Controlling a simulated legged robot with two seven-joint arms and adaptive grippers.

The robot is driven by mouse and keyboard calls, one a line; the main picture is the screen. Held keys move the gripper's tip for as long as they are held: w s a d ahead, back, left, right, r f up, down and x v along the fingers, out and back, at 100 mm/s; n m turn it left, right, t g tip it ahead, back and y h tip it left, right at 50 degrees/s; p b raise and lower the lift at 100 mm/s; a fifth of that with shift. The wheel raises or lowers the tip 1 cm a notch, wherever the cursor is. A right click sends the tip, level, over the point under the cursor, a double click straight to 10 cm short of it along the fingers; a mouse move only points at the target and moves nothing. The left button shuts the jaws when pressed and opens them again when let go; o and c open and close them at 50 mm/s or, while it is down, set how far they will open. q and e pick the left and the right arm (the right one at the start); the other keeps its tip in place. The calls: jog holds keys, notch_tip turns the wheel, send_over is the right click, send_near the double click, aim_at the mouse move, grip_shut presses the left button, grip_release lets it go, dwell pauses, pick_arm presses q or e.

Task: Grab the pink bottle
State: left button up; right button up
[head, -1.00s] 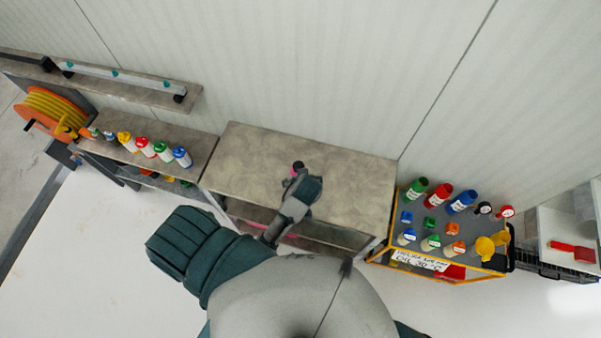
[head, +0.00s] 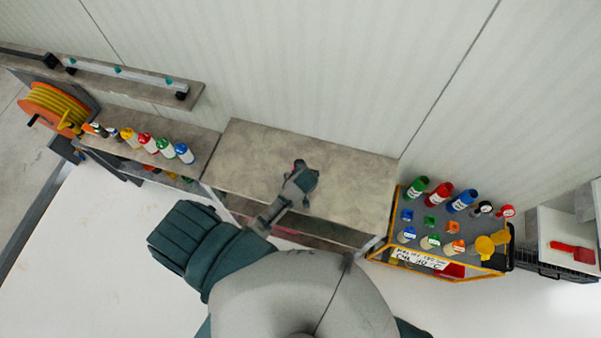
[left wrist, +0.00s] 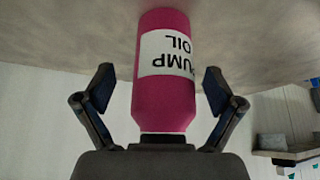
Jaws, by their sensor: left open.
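The pink bottle (left wrist: 165,100) fills the middle of the left wrist view, with a white label reading "PUMP OIL" upside down. It stands against the grey surface of the bench (head: 345,175). My left gripper (left wrist: 160,82) is open, with one finger on each side of the bottle and a visible gap on both sides. In the head view my left gripper (head: 300,178) is over the bench top and hides nearly all of the bottle; only a small dark and pink bit shows beside it. My right gripper is not in view.
A yellow-framed cart (head: 440,262) with several coloured bottles stands right of the bench. A shelf (head: 195,128) with several bottles and an orange hose reel (head: 52,108) are at the left. The wall rises behind. Much of the bench top is clear.

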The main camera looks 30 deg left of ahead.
pick_arm(q)
jog(key=c, duration=0.6)
jog(key=shift+s+a, duration=0.1)
jog(key=shift+a, duration=0.15)
jog(key=c, duration=0.9)
